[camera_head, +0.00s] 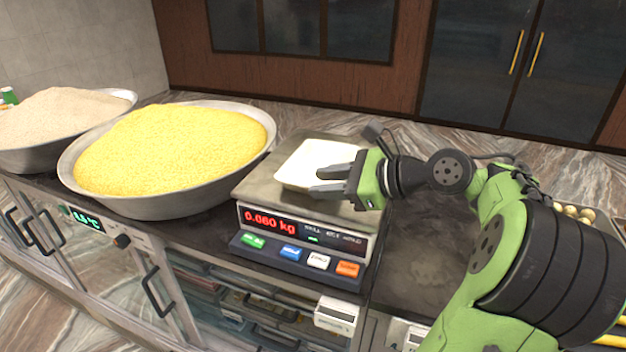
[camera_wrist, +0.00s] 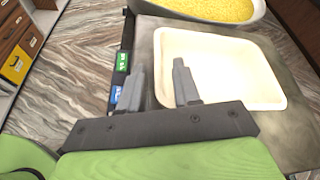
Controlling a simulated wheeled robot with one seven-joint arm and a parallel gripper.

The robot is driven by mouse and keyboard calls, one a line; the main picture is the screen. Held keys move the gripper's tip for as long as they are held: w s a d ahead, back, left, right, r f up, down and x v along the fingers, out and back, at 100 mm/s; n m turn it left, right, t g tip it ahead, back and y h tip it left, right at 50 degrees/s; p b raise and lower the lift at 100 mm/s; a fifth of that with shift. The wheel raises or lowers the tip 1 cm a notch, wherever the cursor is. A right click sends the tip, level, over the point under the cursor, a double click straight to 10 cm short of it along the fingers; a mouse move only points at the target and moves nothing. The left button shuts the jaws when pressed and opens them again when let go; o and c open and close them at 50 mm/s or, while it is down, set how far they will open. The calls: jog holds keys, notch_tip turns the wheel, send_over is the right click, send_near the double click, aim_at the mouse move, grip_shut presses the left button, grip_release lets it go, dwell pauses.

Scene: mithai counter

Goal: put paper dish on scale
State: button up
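The white square paper dish (camera_head: 305,160) rests on the metal plate of the scale (camera_head: 260,188). In the wrist view the dish (camera_wrist: 225,70) looks empty and lies flat on the plate (camera_wrist: 295,125). The scale's red display reads 0.060 kg. My gripper (camera_head: 317,182) is at the dish's near right side in the head view. Its two fingers (camera_wrist: 160,82) stand apart, with the dish's edge between them: one finger over the inside, one outside. No grip on the rim shows.
A wide bowl of yellow grains (camera_head: 170,155) stands close left of the scale, and a bowl of pale grains (camera_head: 60,115) is farther left. Round sweets (camera_head: 578,212) lie in a tray at right. The dark counter (camera_head: 420,245) right of the scale is clear.

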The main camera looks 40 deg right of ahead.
jog(key=p+v, duration=0.3)
jog(key=v, duration=0.6)
jog(key=shift+r+p, duration=0.15)
jog(key=shift+p, duration=0.25)
